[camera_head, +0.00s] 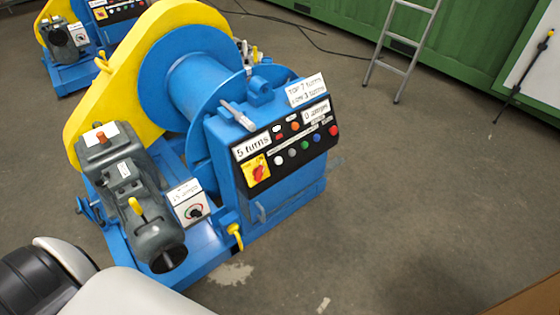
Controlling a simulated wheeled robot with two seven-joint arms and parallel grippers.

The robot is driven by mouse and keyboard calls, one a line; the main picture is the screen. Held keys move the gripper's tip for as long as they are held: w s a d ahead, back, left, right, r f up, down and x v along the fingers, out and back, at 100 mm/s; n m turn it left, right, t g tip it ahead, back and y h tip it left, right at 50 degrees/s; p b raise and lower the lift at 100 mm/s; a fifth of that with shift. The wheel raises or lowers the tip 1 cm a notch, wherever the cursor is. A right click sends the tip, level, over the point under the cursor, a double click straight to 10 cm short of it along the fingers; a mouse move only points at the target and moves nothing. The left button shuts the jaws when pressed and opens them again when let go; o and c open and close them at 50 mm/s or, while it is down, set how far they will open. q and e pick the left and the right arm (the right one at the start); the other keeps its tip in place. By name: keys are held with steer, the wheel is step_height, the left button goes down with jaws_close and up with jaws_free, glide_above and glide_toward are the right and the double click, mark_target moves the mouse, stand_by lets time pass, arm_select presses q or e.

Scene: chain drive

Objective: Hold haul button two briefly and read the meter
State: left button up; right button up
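A blue winch with a yellow chain guard (95,92) stands left of centre. Its black sloped control panel (285,160) faces me. The lower row has white (278,160), grey (292,153), green (305,145), blue (318,138) and red (333,131) buttons. Their small labels are unreadable, so I cannot tell which is haul button two. One panel display (253,147) reads "5 turns"; another (316,111) appears to read "0 amps". Neither gripper is in view.
A card on top appears to read "TOP 7 turns, LOW 3 turns" (306,90). A small dial box (190,204) sits beside the grey motor (130,185). A second winch (62,45), ladder (405,45) and green container (460,45) stand behind. Floor to the right is clear.

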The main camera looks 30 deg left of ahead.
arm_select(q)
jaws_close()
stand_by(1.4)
